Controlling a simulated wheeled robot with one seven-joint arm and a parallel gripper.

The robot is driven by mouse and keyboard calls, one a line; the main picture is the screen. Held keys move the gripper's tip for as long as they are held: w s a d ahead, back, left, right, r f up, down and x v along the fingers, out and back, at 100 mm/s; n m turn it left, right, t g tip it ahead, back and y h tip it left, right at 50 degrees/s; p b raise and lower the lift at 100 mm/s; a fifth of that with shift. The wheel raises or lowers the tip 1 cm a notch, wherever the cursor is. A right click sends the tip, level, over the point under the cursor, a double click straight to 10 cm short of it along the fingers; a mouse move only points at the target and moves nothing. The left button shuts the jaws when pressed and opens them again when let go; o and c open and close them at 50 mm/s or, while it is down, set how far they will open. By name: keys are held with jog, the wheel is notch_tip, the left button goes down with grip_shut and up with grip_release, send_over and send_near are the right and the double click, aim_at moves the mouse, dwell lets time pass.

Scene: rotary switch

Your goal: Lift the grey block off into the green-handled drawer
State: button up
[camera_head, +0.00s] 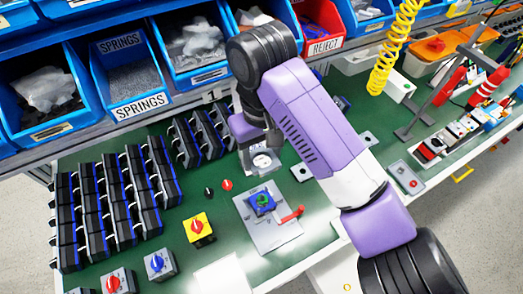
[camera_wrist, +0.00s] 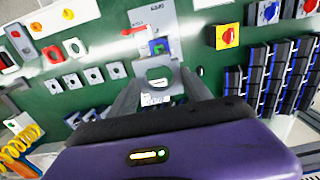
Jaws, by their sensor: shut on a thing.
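My gripper (camera_head: 262,158) is above the green bench, just behind the grey plate (camera_head: 282,236) with the blue-and-green switch (camera_head: 262,203). It is shut on a grey block with a round dark ring, seen between the two fingers in the wrist view (camera_wrist: 158,72). In the head view, the arm and fingers partly hide the block. I cannot tell the gap between block and bench. The plate's switch (camera_wrist: 158,47) and red lever (camera_wrist: 134,30) are beyond the block in the wrist view. No green drawer handle can be made out.
Rows of black-and-blue switch bodies (camera_head: 115,205) stand at left. A yellow switch box (camera_head: 198,229) with a red knob is near the plate. Blue bins (camera_head: 125,75) line the back. A yellow coiled cable (camera_head: 395,45) hangs at right. A yellow handle (camera_head: 462,173) shows under the bench's right edge.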

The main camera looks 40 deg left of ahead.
notch_tip(320, 180, up, 6)
jog(key=p, duration=0.2)
dwell(1.0)
jog(key=shift+r, duration=0.1)
dwell(0.4)
